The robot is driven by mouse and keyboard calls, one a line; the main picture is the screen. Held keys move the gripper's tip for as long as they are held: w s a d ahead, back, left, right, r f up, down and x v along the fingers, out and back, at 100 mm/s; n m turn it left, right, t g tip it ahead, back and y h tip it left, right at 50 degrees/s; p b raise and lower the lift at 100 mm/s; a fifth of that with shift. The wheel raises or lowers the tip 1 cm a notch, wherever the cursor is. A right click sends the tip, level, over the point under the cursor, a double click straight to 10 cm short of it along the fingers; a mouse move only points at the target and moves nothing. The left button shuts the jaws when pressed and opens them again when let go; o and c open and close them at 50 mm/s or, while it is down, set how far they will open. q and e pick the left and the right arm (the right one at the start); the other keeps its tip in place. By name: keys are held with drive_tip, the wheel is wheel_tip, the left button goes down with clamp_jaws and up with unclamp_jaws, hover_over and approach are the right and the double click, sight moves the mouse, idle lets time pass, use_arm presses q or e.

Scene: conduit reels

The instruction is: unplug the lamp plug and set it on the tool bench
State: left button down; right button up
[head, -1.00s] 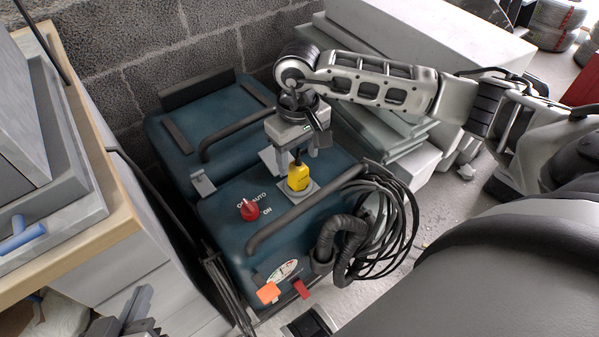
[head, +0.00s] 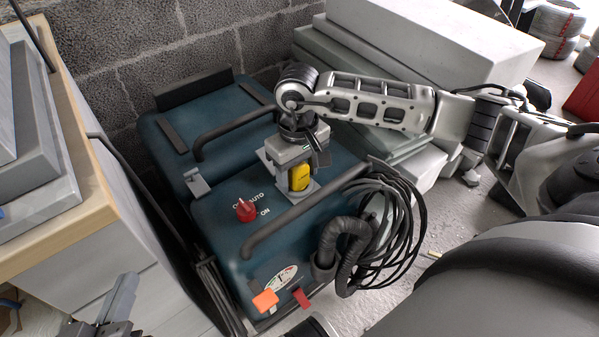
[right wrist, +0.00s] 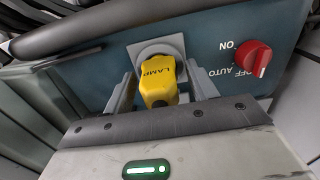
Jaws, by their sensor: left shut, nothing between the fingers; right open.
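The yellow lamp plug (head: 300,178) sits in a grey socket on top of the teal machine (head: 215,215). In the right wrist view the plug (right wrist: 158,82), marked LAMP, stands in its square socket plate (right wrist: 160,48). My right gripper (head: 298,182) is over the plug, with one open finger on each side; in the right wrist view gaps show between the fingers and the plug. My left gripper (head: 118,305) is low at the left, shut and empty. A wood-edged bench (head: 85,170), apparently the tool bench, stands at the left.
A red knob (head: 245,210) and two black handle bars (head: 300,215) are on the machine near the plug. A coiled black cable (head: 395,225) and a thick hose (head: 335,245) hang at its right. Grey slabs (head: 400,50) stand behind; a block wall closes the back.

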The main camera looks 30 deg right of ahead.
drive_tip(key=shift+b, duration=0.35)
idle(0.7)
idle(0.3)
clamp_jaws()
drive_tip(key=shift+r+p, duration=1.8)
drive_tip(key=shift+r, duration=1.25)
